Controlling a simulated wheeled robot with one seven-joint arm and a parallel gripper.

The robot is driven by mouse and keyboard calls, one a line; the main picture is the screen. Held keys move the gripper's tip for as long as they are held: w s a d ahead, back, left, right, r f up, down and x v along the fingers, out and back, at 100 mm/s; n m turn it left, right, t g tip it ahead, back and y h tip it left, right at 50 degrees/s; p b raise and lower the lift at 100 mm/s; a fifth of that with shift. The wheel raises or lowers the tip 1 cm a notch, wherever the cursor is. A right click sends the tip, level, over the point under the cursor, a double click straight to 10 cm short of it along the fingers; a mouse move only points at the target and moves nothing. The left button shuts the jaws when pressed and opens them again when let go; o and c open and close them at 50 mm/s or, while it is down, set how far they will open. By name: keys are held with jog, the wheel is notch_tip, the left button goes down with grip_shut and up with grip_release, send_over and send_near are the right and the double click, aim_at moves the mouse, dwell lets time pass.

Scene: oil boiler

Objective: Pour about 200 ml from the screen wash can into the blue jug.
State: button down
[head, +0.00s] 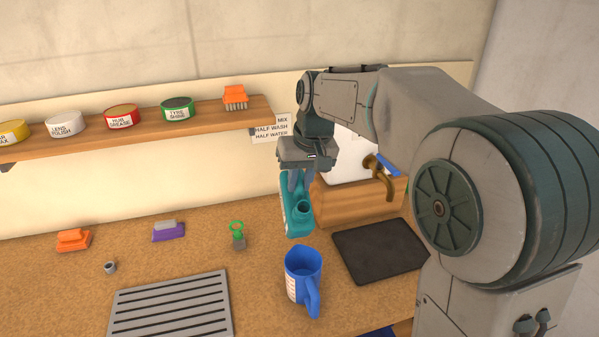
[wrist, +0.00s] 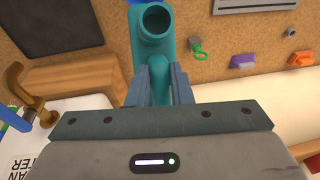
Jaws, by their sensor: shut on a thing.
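The teal can (head: 297,218) is the likely screen wash can. My gripper (head: 296,182) is shut on it and holds it up off the bench, behind the blue jug. In the wrist view, the gripper fingers (wrist: 160,88) close on the can's handle, and the open round spout (wrist: 155,22) faces the camera. The blue jug (head: 301,272) stands upright on the bench with its handle toward the front right. A pale scale shows on its left side. I cannot see the liquid level in either one.
A dark mat (head: 380,250) lies right of the jug and a slotted grey grate (head: 172,308) lies to its left. A brass tap (head: 381,180) on a white container (head: 346,155) stands behind. A shelf (head: 70,142) with several tins runs along the wall.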

jog(key=shift+r+g+p, duration=0.2)
jog(key=shift+g+p, duration=0.1)
jog(key=shift+p, duration=0.4)
jog(key=shift+w+g+p, duration=0.15)
jog(key=shift+g+p, duration=0.25)
jog(key=shift+p, duration=0.7)
jog(key=shift+w+a+f+g+p, duration=0.15)
jog(key=shift+g+p, duration=0.35)
jog(key=shift+p, duration=0.7)
jog(key=shift+f+g+h+p, duration=0.1)
jog(key=shift+g+h+p, duration=0.25)
jog(key=shift+p, duration=0.65)
jog(key=shift+w+f+g+p, duration=0.1)
jog(key=shift+g+p, duration=0.15)
jog(key=shift+p, duration=0.25)
jog(key=shift+w+f+g+p, duration=0.1)
jog(key=shift+f+g+p, duration=0.35)
jog(key=shift+g+p, duration=0.05)
jog(key=shift+f+g+h, duration=0.25)
jog(key=shift+f+g, duration=0.55)
jog(key=shift+g, duration=0.2)
